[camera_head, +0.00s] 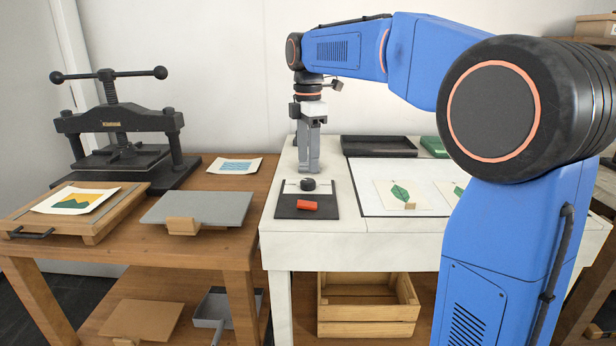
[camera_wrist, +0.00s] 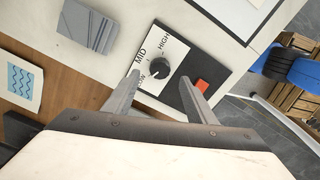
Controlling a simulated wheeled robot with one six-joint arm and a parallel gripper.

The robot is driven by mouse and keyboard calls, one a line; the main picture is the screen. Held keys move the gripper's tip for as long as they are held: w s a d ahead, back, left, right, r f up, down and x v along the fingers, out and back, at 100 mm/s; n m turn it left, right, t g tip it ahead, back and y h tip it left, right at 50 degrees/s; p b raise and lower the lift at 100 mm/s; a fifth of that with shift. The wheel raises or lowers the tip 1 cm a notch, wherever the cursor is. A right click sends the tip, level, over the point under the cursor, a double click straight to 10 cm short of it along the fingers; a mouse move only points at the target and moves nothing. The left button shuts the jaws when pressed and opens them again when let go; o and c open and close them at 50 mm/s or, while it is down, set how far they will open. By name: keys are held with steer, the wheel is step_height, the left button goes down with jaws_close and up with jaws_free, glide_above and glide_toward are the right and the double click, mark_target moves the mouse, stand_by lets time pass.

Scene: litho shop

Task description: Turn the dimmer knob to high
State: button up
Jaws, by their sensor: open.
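The dimmer knob (camera_head: 308,184) is a small black round knob on a dark panel (camera_head: 288,210) at the left end of the white table. In the wrist view the knob (camera_wrist: 160,68) sits on a white label plate (camera_wrist: 172,47) printed LOW, MID and HIGH. A pale mark shows on the knob, but it is too small to read its setting surely. My gripper (camera_head: 308,168) points down just above and behind the knob in the head view. In the wrist view my gripper (camera_wrist: 160,78) is open, with its fingers apart on either side of the knob; contact cannot be told.
A red rocker-like piece (camera_head: 307,206) lies on the panel, in front of the knob. A white board with leaf prints (camera_head: 366,198) is to the right, and a black tray (camera_head: 379,146) behind. A black press (camera_head: 118,125) and grey slab (camera_head: 198,208) stand on the wooden table.

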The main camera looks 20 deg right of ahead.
mark_target(308, 181)
steer(key=shift+f, duration=2.95)
steer(key=c, duration=1)
